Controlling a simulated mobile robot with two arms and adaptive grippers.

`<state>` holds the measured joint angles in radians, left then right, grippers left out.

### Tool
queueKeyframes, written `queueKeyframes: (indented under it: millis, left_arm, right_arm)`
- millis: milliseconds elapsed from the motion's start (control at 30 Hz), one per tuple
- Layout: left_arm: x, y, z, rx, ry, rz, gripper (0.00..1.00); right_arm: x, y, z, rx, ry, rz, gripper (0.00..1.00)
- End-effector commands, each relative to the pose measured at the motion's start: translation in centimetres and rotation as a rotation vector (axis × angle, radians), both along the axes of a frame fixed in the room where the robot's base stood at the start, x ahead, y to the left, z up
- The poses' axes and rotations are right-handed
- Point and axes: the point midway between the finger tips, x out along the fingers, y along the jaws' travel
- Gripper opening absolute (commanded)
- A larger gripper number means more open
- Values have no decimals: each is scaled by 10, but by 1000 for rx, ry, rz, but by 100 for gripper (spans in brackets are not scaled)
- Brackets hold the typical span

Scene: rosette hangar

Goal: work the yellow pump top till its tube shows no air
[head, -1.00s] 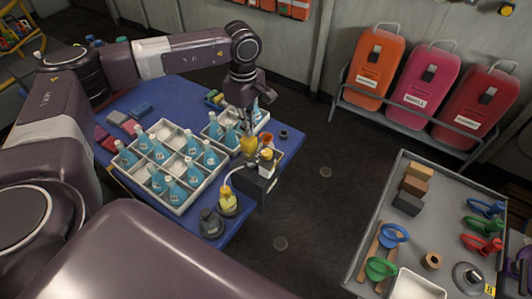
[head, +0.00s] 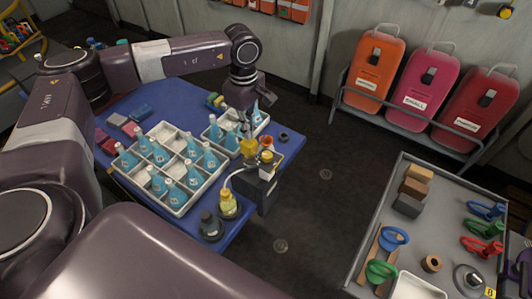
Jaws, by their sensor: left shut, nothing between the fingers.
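A yellow pump top (head: 249,147) shows at the right end of the blue table, directly below my left gripper (head: 246,132). The gripper points down with its fingers shut and nothing visible between them. I cannot tell whether the fingertips touch the pump top. A second yellow piece (head: 266,157) sits above a black block (head: 257,186) at the table edge. A pale curved tube (head: 228,178) runs from there toward a bottle with yellow contents (head: 228,203). Air in the tube is too small to make out. My right gripper is out of view.
White divided trays (head: 176,205) hold several blue bottles, close beside the pump. A grey cart (head: 400,235) with rings and blocks stands right. Dark open floor (head: 310,220) lies between.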

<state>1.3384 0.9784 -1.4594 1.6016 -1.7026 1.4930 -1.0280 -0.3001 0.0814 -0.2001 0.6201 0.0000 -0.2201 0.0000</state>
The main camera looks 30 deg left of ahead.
Motion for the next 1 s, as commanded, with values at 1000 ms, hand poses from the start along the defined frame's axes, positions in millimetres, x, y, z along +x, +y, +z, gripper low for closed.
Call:
queueKeyframes:
  millis: [1000]
  left_arm:
    - [0,0,-21,0,0,0,0]
  right_arm:
    - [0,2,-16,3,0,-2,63]
